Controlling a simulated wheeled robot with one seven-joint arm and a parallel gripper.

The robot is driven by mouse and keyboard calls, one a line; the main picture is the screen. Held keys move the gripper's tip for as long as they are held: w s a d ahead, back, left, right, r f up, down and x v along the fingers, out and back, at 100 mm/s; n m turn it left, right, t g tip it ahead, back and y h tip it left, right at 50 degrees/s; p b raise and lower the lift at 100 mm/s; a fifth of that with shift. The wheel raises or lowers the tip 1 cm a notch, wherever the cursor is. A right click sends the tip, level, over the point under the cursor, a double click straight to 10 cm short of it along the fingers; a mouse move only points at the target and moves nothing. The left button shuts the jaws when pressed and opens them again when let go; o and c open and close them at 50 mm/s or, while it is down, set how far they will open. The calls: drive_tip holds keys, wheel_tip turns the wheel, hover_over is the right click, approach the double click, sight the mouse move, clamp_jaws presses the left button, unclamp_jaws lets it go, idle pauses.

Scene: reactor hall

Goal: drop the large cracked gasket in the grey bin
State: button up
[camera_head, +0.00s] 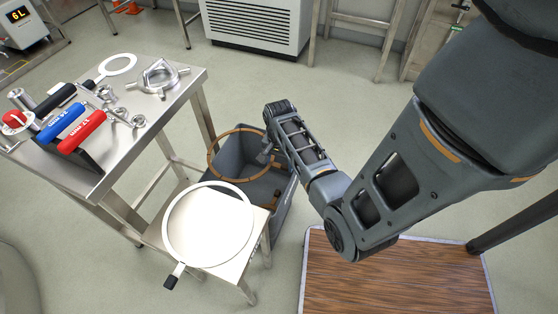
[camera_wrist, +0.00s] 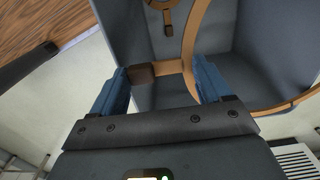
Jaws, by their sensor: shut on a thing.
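A large, thin orange-brown ring gasket (camera_head: 209,158) hangs from my gripper (camera_head: 267,154) over the grey bin (camera_head: 283,208). In the wrist view my gripper (camera_wrist: 160,72) is shut on the gasket's dark tab (camera_wrist: 142,75), and the ring (camera_wrist: 186,44) curves off to the right. The bin's grey-blue walls (camera_wrist: 272,38) fill much of that view, below the ring. A smaller brown piece (camera_wrist: 168,28) lies inside the bin. I cannot make out a crack in the ring.
A low stool (camera_head: 247,245) with a white ring-shaped tool (camera_head: 166,222) stands at the bin's front left. A steel table (camera_head: 150,125) with colored-handled tools is at left. A wood-topped surface (camera_head: 390,280) lies front right. Open floor (camera_head: 340,100) lies behind the bin.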

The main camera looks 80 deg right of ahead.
drive_tip(key=o, duration=1.1)
wheel_tip(320, 180, up, 8)
drive_tip(key=p, duration=0.1)
drive_tip(key=shift+p, duration=0.4)
drive_tip(key=shift+f, duration=0.1)
